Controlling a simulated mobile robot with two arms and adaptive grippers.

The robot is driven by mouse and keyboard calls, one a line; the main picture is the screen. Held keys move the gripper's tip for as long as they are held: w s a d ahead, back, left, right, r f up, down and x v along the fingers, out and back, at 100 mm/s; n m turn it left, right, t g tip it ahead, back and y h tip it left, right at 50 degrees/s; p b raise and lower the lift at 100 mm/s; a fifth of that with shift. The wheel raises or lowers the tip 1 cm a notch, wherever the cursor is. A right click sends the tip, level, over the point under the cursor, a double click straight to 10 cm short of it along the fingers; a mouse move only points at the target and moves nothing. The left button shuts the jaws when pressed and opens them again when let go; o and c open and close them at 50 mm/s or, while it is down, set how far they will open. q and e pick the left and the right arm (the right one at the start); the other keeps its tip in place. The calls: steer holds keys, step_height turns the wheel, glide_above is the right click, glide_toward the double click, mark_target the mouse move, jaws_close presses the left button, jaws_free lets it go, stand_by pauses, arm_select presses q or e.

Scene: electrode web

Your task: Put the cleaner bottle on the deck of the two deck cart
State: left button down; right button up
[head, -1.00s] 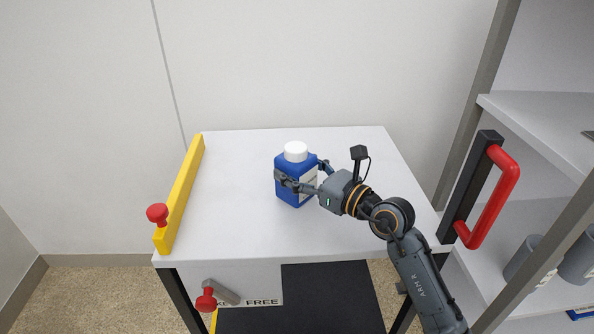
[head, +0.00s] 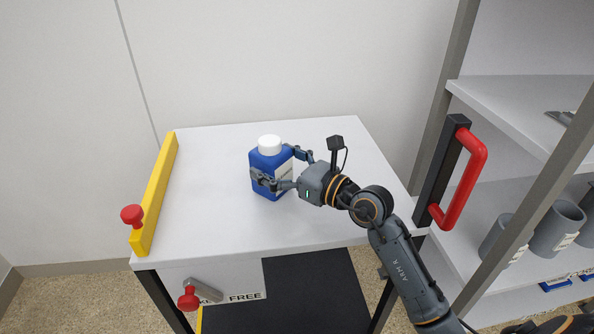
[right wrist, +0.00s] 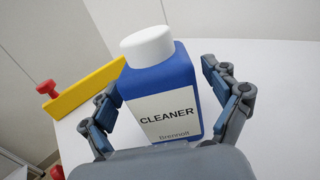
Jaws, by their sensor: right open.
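The cleaner bottle (head: 265,180) is blue with a white cap and stands upright on the white top deck (head: 210,220) of the two deck cart. Its label reads CLEANER in the right wrist view (right wrist: 185,78). My right gripper (head: 284,168) is open, with one finger on each side of the bottle. In the right wrist view the fingers (right wrist: 165,98) stand apart from the bottle, with a gap showing on the right side. The bottle's lower part is hidden behind the gripper's palm there. My left gripper is not in view.
A yellow bar (head: 155,195) with a red knob (head: 131,215) runs along the deck's left edge. A red handle (head: 465,180) rises at the right. A shelf (head: 515,105) with grey cups (head: 557,229) stands further right. The deck around the bottle is clear.

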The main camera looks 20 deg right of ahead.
mark_target(284, 168)
steer(key=v, duration=0.5)
steer(key=shift+s+d+f, duration=0.15)
steer(key=shift+s, duration=0.1)
steer(key=v, duration=0.4)
steer(key=shift+s+b, duration=0.1)
steer(key=shift+b, duration=0.25)
steer(key=shift+v, duration=0.85)
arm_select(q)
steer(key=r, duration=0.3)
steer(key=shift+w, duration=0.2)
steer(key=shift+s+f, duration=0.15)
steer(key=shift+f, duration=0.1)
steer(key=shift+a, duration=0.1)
